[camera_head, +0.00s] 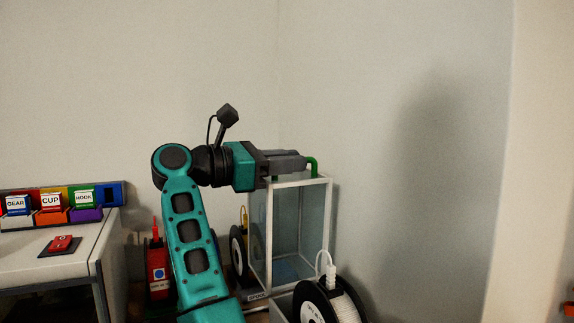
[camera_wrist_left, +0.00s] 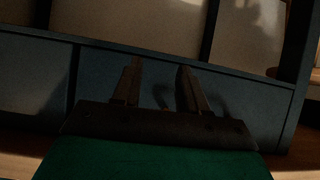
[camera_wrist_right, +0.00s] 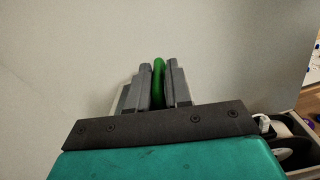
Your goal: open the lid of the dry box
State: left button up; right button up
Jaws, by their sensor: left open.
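The dry box (camera_head: 301,236) is a clear-walled box with a white frame, standing in the corner right of centre in the head view. Its top looks closed, with a green handle (camera_head: 313,163) at its upper right. My right gripper (camera_head: 300,163) reaches across the top of the box from the left, level, with its fingertips at the handle. In the right wrist view the green handle (camera_wrist_right: 159,78) sits between the two fingers, which look closed on it. My left gripper (camera_wrist_left: 160,78) is open and empty in the left wrist view, in front of a dark blue panel. It is outside the head view.
A white table (camera_head: 55,262) at the left carries labelled colored bins (camera_head: 52,202) and a small red item (camera_head: 61,243). Bare wall lies behind.

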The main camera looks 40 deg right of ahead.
jog(key=o, duration=0.3)
jog(key=shift+v, duration=6.5)
